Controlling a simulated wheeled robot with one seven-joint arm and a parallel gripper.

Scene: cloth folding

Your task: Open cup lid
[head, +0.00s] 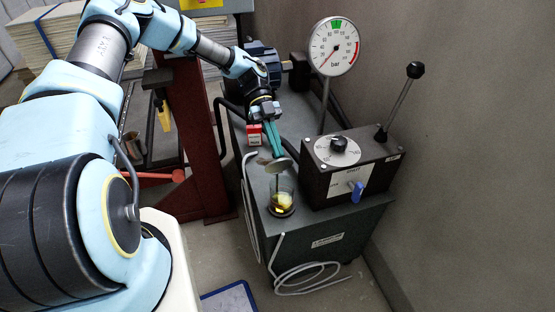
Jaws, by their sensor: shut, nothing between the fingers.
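A small clear cup (284,190) with a dark base and something yellow inside stands upright on the dark grey cabinet top. A round grey lid (279,164) shows just above the cup's rim and looks tilted up. Whether it is joined to the cup cannot be told. My gripper (275,153), with long green fingers, reaches down from the upper left. Its fingers are shut with nothing between them, and the tips are at the far edge of the lid. Whether they touch the lid cannot be told.
A black control box (351,166) with a dial, blue knob and lever stands right of the cup. A round pressure gauge (333,46) rises behind it. A small red and white box (254,134) lies near my fingers. A red press frame (195,130) stands left; a wall bounds the right.

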